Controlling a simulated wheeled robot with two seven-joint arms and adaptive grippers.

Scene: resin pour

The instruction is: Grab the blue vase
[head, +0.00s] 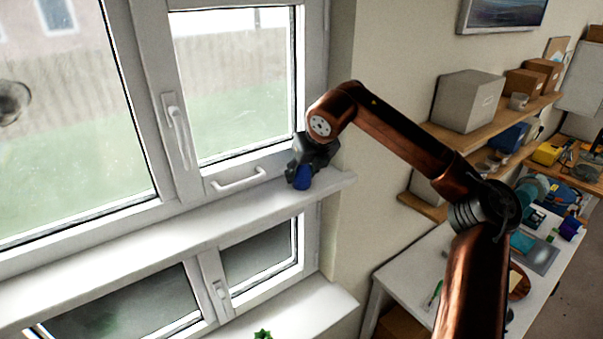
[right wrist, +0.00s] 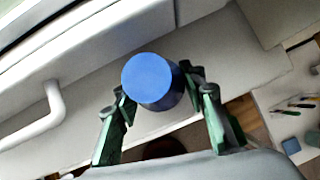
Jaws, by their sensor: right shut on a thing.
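The blue vase (head: 303,177) is at the right end of the white window sill, partly hidden by my right gripper (head: 298,178). In the right wrist view the vase (right wrist: 150,80) shows its round blue end between the two fingers of my right gripper (right wrist: 158,92). The fingers are shut on it, one on each side. Whether the vase touches the sill cannot be told. My left gripper is not in view.
The white sill (head: 130,245) is bare to the left. A window handle (head: 178,130) and a white pull bar (head: 238,181) stick out nearby. Shelves with boxes (head: 468,100) and a cluttered white table (head: 405,270) stand to the right.

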